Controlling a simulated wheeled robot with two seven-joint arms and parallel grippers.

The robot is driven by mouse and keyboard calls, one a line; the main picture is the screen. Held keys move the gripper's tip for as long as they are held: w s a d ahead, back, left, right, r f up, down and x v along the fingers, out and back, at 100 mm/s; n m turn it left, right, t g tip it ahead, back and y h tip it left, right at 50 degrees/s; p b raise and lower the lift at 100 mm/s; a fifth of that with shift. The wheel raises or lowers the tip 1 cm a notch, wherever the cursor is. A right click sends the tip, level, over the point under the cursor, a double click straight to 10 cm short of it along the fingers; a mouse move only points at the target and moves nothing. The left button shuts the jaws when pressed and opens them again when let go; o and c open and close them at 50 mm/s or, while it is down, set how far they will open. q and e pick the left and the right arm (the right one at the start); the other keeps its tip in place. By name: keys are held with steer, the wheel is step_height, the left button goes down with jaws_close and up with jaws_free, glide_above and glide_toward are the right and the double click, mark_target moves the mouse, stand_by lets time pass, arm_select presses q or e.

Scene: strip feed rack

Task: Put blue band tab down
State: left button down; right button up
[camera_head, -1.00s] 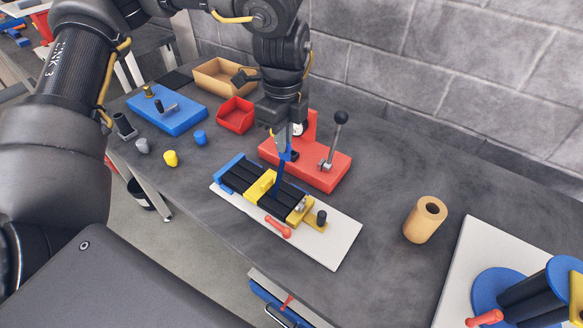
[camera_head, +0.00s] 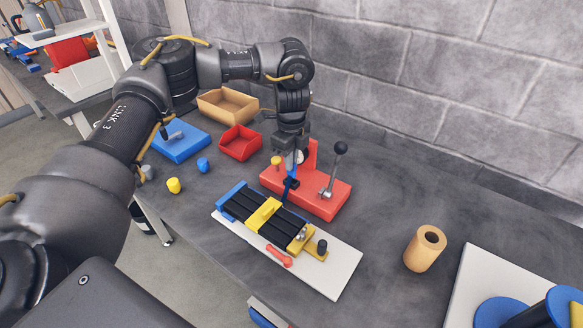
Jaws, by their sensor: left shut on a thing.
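My left gripper (camera_head: 293,163) points down over the red lever fixture, shut on the upper end of the blue band tab (camera_head: 288,188). The tab hangs below the fingers, its lower end close to the back edge of the strip feed rack (camera_head: 234,204); I cannot tell whether it touches. The rack has a blue end, black channels and a yellow crossbar (camera_head: 264,214), and sits on a white plate (camera_head: 338,270). My right gripper is not in view.
The red fixture (camera_head: 325,200) with a black-knobbed lever (camera_head: 334,168) stands just behind the rack. A tan cylinder (camera_head: 425,249) stands right, with clear table between.

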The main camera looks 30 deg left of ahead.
arm_select(q)
steer(key=shift+w+f, duration=0.1)
steer(key=shift+w+a+f, duration=0.1)
steer(key=shift+w+f, duration=0.05)
steer(key=shift+f, duration=0.8)
steer(key=shift+w+a+f, duration=0.1)
steer(key=shift+f, duration=0.8)
steer(key=shift+s+d, duration=0.1)
steer(key=c, duration=1.5)
jaws_free()
steer(key=shift+f, duration=0.1)
steer(key=shift+r, duration=0.25)
step_height(320, 180, up, 12)
steer(key=shift+f, duration=0.1)
